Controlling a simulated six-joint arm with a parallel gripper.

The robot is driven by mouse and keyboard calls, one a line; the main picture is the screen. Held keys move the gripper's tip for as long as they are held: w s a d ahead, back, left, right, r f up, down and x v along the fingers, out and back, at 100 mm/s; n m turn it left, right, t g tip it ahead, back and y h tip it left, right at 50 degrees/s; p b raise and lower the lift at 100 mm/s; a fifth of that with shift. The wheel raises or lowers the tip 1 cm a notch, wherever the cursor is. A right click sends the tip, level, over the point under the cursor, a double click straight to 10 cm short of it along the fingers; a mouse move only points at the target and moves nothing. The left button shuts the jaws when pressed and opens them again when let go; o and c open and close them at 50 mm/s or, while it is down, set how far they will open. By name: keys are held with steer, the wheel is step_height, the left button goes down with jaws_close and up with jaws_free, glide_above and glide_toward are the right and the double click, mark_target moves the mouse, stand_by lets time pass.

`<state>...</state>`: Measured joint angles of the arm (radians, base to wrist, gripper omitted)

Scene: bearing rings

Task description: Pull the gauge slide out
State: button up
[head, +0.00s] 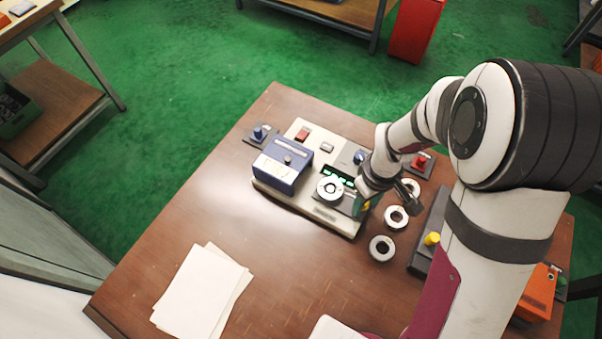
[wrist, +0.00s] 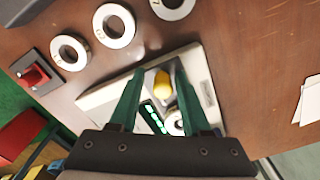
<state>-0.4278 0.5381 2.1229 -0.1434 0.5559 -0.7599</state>
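The gauge (head: 326,213) is a pale base plate on the brown table, with a blue box (head: 283,165), a lit green display and a metal ring (head: 330,188) on it. In the wrist view a yellow knob (wrist: 162,84), which appears to be the slide's handle, stands at the plate's edge side. My gripper (wrist: 160,76) is open, with its green fingers on either side of the knob and visible gaps to it. In the head view my gripper (head: 362,205) is over the plate's right end and hides part of it. The slide's body is not clearly visible.
Several loose rings (head: 382,248) lie right of the gauge. A dark block with a yellow knob (head: 432,238) and an orange box (head: 537,290) are further right. A red-knobbed fixture (head: 420,162) stands behind. Papers (head: 200,290) lie at front left; the table's middle front is clear.

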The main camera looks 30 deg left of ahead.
steer(key=shift+r, duration=3.45)
steer(key=s+d+r+m+y, duration=0.1)
steer(key=s+d+r+m, duration=0.4)
steer(key=s+m, duration=0.3)
steer(key=s+d+r+m, duration=0.5)
steer(key=s+m, duration=0.4)
steer(key=shift+s+d+r+m+y, duration=0.25)
steer(key=shift+s+r+m+y, duration=0.05)
steer(key=shift+s+y, duration=0.1)
